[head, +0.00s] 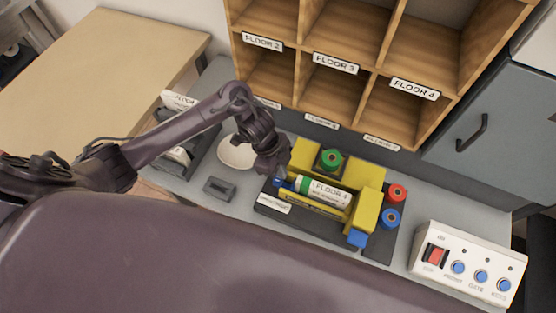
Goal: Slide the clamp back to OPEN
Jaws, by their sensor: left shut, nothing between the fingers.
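A yellow clamp fixture (367,207) stands on a dark base (376,247) on the grey counter. A white tube (330,194) with a green band and a FLOOR 4 label lies in the fixture. A blue block (357,238) sits at the near right end of the yellow part. Another small blue piece (286,184) shows at the left end. My left gripper (279,175) is shut and empty, pointing down at the fixture's left end beside this blue piece. Whether they touch cannot be told. A small label on the base is too small to read. My right gripper is out of view.
Green (330,159), red (397,193) and blue (390,218) round knobs or spools stand around the fixture. A white button box (468,262) is at the right. Wooden floor-labelled pigeonholes (335,64) rise behind. A white bowl (236,154) and dark block (219,188) lie left.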

